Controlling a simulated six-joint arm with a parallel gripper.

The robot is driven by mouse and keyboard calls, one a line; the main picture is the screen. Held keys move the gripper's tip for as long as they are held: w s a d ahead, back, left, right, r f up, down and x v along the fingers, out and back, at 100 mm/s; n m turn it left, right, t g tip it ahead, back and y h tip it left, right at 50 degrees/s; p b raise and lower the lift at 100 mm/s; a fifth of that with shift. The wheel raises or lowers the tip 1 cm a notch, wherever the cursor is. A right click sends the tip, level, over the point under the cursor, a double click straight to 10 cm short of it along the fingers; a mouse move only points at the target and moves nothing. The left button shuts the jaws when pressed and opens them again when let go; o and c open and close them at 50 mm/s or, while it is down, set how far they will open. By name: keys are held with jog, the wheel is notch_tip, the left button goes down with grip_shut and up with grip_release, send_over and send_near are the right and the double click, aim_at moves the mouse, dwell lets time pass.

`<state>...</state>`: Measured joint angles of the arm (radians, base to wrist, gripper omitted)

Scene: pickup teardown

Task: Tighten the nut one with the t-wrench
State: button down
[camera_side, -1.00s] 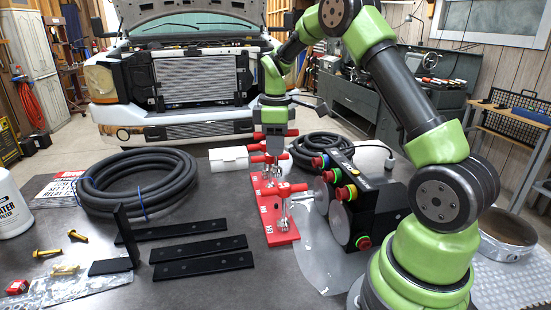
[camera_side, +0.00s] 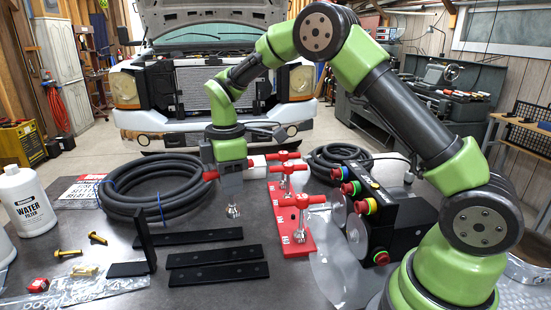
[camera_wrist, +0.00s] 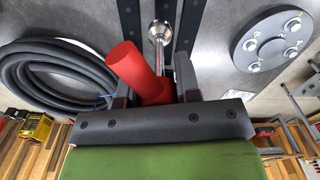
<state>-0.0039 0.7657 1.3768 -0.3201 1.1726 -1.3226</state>
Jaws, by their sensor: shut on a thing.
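My gripper (camera_side: 230,172) is shut on the red handle of a t-wrench, left of the red rack and above the table. The handle's red end (camera_side: 210,175) sticks out on the left, and its metal socket (camera_side: 232,211) points down in free air. In the wrist view the red handle (camera_wrist: 131,70) lies between the jaws (camera_wrist: 150,95), and the socket (camera_wrist: 160,34) shows beyond it. A round grey plate with several nuts (camera_wrist: 272,40) shows at the upper right of the wrist view. I cannot tell which nut is nut one.
The red rack (camera_side: 298,238) holds other red-handled wrenches (camera_side: 304,201). A coiled hose (camera_side: 120,205) lies left, black bars (camera_side: 218,272) in front, and an upright black bracket (camera_side: 143,235) beside them. A black machine with buttons (camera_side: 400,210) stands right of the rack.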

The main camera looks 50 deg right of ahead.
jog(key=shift+s+a+f+n, duration=1)
jog(key=shift+s+a+n, duration=0.55)
jog(key=shift+a, duration=2.95)
jog(key=shift+s+a+f+n, duration=0.95)
jog(key=shift+s+a+n, duration=0.55)
jog(key=shift+a, duration=3)
jog(key=shift+s+a+f+n, duration=1)
jog(key=shift+s+a+n, duration=0.55)
jog(key=shift+a, duration=2.95)
jog(key=shift+w+f, duration=0.15)
jog(key=shift+w, duration=0.05)
jog(key=shift+f, duration=1)
